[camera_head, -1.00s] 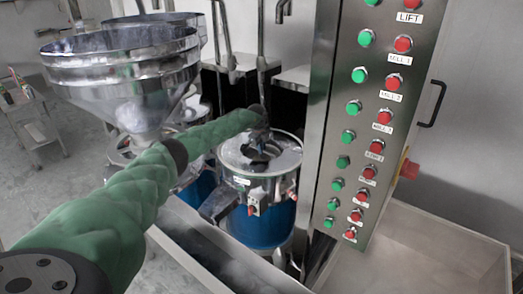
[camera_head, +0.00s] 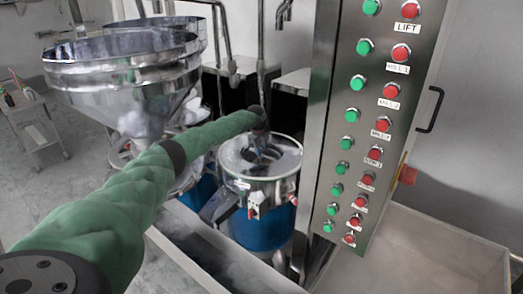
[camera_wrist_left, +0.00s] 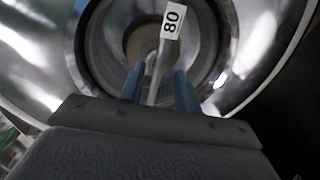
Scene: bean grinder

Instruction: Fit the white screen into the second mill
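The second mill (camera_head: 262,190) is a steel drum with a blue lower body, standing in the middle of the head view. My left arm reaches over it, and the left gripper (camera_head: 263,138) points down into its open top. In the left wrist view the gripper (camera_wrist_left: 159,72) has two blue fingers standing apart. A thin pale strip with a white "80" label (camera_wrist_left: 171,20) runs between them, with gaps visible on both sides. Round rings (camera_wrist_left: 88,45) lie below inside the mill's mouth. The screen's full outline and its seating are hard to tell.
A control panel (camera_head: 340,100) with green and red buttons stands right of the mill. Steel hoppers (camera_head: 120,75) stand at the left, beside my arm. Pipes (camera_head: 260,50) rise behind the mill. A metal trough (camera_head: 215,250) lies in front.

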